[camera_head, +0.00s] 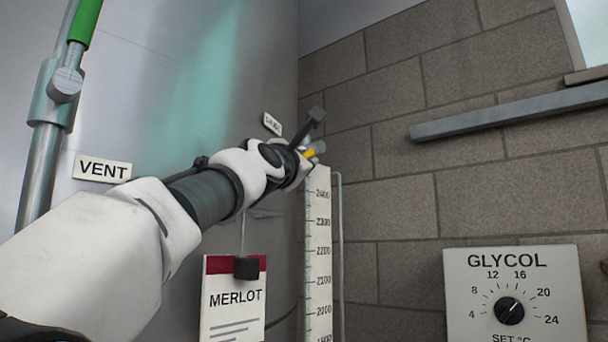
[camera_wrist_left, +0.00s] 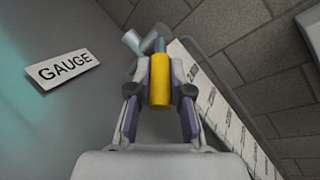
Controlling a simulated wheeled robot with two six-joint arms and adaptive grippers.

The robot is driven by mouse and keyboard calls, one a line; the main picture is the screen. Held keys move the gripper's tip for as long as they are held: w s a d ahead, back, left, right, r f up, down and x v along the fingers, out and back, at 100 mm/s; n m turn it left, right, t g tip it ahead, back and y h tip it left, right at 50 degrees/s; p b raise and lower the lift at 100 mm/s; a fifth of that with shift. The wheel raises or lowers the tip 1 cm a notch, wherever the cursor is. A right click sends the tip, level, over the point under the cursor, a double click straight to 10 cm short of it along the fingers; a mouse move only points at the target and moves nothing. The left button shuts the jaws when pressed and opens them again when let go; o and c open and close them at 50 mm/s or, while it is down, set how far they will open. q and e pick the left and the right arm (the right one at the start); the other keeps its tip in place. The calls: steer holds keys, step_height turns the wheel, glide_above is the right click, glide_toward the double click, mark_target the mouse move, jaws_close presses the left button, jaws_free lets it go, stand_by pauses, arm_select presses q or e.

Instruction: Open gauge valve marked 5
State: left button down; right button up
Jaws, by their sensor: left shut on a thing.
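The gauge valve's yellow handle (camera_wrist_left: 160,82) lies between the two fingers of my left gripper (camera_wrist_left: 160,98) in the left wrist view. The gripper is shut on it. A grey metal valve body (camera_wrist_left: 138,43) shows just beyond the handle. In the head view a bit of the yellow handle (camera_head: 311,153) shows past my left gripper (camera_head: 300,165), whose arm hides most of the valve. A tilted GAUGE label (camera_wrist_left: 64,68) is on the tank wall beside it. I see no number 5 on the valve. My right gripper is not in view.
A white level scale (camera_head: 318,260) runs down beside the valve. A MERLOT card (camera_head: 233,312) hangs below my arm. A VENT label (camera_head: 102,169) and a pipe with a green handle (camera_head: 85,22) are at left. A GLYCOL dial panel (camera_head: 470,310) is at lower right.

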arm_select(q)
steer(key=shift+d+f, duration=0.1)
stand_by(0.4)
steer(key=c, duration=1.1)
jaws_free()
steer(key=shift+s, duration=0.15)
